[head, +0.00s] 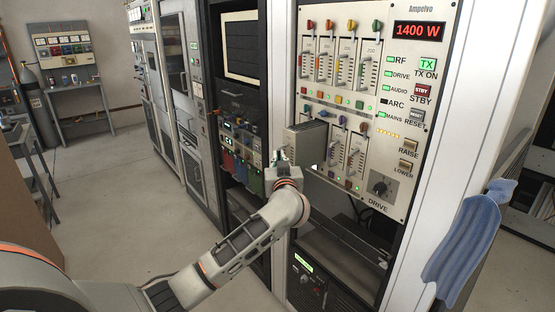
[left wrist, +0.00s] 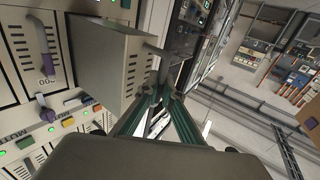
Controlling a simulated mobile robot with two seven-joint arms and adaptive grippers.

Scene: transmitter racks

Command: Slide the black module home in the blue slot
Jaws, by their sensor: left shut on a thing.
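The module (head: 305,142), a box with a dark grey side and a lighter face, sticks out in front of the lower left bay of the amplifier panel (head: 400,120). In the left wrist view the module (left wrist: 112,62) shows a vented grey side. My left gripper (head: 281,157) is shut on its front handle; the fingers also show in the left wrist view (left wrist: 163,92). My right gripper is out of view.
Other modules with coloured knobs fill the upper row (head: 342,55) and the lower row to the right. A red display (head: 418,30) and buttons are at the panel's right. A blue cloth (head: 466,232) hangs at the right. The floor (head: 110,200) at left is clear.

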